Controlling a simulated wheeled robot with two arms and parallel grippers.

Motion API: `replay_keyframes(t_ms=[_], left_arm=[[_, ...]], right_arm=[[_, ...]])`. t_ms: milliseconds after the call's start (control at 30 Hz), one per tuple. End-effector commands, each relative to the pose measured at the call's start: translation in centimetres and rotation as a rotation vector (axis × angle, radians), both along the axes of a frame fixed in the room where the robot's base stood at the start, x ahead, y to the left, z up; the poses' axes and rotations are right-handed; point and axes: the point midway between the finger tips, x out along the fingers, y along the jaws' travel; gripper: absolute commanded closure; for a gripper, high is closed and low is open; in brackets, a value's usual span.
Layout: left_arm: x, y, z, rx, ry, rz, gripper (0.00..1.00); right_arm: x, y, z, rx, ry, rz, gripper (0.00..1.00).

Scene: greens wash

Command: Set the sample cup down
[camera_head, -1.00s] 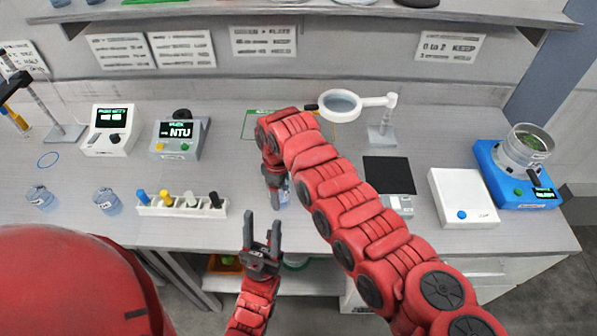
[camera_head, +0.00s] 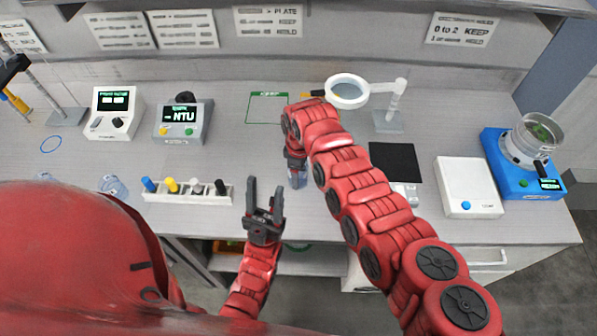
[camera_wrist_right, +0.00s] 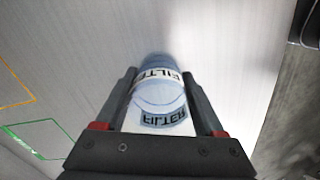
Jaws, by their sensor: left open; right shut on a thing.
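The sample cup (camera_wrist_right: 160,97) is clear and bluish, with a white band reading FILTER. My right gripper (camera_wrist_right: 162,100) is shut on it, with one finger on each side. In the head view the cup (camera_head: 298,179) is just below my right gripper (camera_head: 296,160), over the front part of the bench, right of the vial rack. I cannot tell whether its base touches the bench. My left gripper (camera_head: 264,205) is open and empty, pointing up near the bench's front edge, left of the cup and lower in the picture.
A rack (camera_head: 187,190) with coloured-cap vials stands left. A green outline marked KEEP (camera_head: 266,94) lies behind my right gripper. Bench around the cup looks clear.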

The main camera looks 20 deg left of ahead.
Motion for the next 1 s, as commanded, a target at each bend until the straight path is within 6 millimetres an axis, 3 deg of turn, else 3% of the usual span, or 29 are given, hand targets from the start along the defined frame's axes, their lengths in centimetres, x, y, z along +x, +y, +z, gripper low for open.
replay_keyframes(t_ms=[67,100,233,667,867,1000], left_arm=[[0.0,0.0,-0.4,0.0,0.0,0.0,0.5],[0.0,0.0,-0.4,0.0,0.0,0.0,0.5],[0.0,0.0,-0.3,0.0,0.0,0.0,0.5],[0.0,0.0,-0.3,0.0,0.0,0.0,0.5],[0.0,0.0,-2.2,0.0,0.0,0.0,0.5],[0.0,0.0,-4.1,0.0,0.0,0.0,0.5]], right_arm=[[0.0,-0.1,-0.5,-0.001,0.001,-0.001,0.83],[0.0,0.0,-0.4,0.0,0.001,-0.001,0.26],[0.0,0.0,-0.3,0.0,0.001,0.0,0.02],[0.1,0.0,0.7,0.002,-0.001,-0.002,0.0],[0.2,0.1,3.6,0.005,-0.005,-0.001,0.0],[0.1,0.0,7.0,0.004,-0.006,-0.001,0.0]])
